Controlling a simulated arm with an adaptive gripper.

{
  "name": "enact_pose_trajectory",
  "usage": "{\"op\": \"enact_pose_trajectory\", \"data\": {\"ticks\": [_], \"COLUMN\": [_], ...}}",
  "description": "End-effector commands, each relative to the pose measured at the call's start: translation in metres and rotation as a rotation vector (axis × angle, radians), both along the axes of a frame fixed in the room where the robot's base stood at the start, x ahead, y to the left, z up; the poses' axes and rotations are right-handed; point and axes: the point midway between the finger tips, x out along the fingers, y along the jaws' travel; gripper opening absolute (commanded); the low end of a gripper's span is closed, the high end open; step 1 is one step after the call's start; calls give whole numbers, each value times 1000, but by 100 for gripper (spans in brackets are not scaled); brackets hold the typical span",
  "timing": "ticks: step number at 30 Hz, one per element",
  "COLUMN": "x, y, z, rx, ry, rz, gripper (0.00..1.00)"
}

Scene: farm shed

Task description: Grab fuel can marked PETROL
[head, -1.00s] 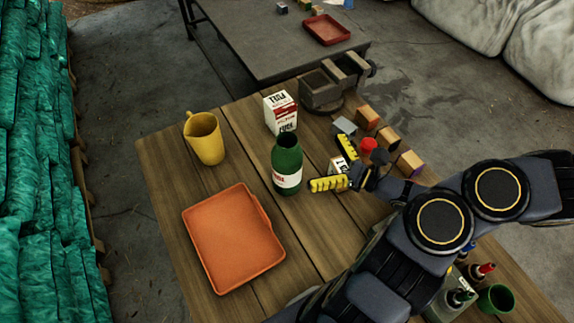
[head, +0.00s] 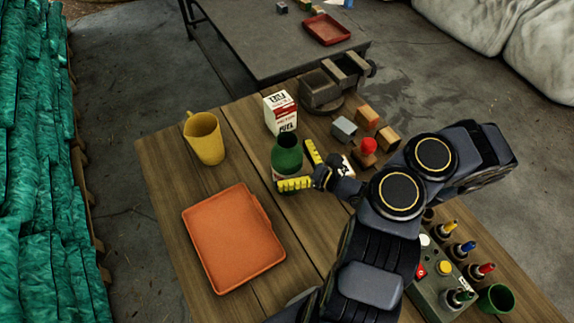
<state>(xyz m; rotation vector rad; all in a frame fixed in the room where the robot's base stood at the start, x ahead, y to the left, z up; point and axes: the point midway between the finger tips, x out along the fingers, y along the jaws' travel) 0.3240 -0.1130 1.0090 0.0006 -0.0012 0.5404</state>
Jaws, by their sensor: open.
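I cannot read the word PETROL on anything. A white carton with a red band and dark lettering (head: 281,115) stands upright towards the far edge of the wooden table. Another white lettered item (head: 347,166) is mostly hidden behind my wrist.
A yellow jug (head: 205,139) and an orange tray (head: 232,240) are on the left. A control box with buttons (head: 430,290) and a green cup (head: 495,299) are at front right.

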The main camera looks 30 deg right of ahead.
Motion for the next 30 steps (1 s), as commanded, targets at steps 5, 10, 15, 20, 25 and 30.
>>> {"op": "enact_pose_trajectory", "data": {"ticks": [5,10,15,20,25,30], "x": [6,6,6,6,6,6], "y": [3,3,3,3,3,2], "z": [0,0,0,0,1,6], "rx": [0,-1,-1,-1,0,1], "ry": [1,1,1,1,0,-1], "rz": [-1,-2,-1,-1,-2,-3], "gripper": [100,91,42,41,41,41]}}
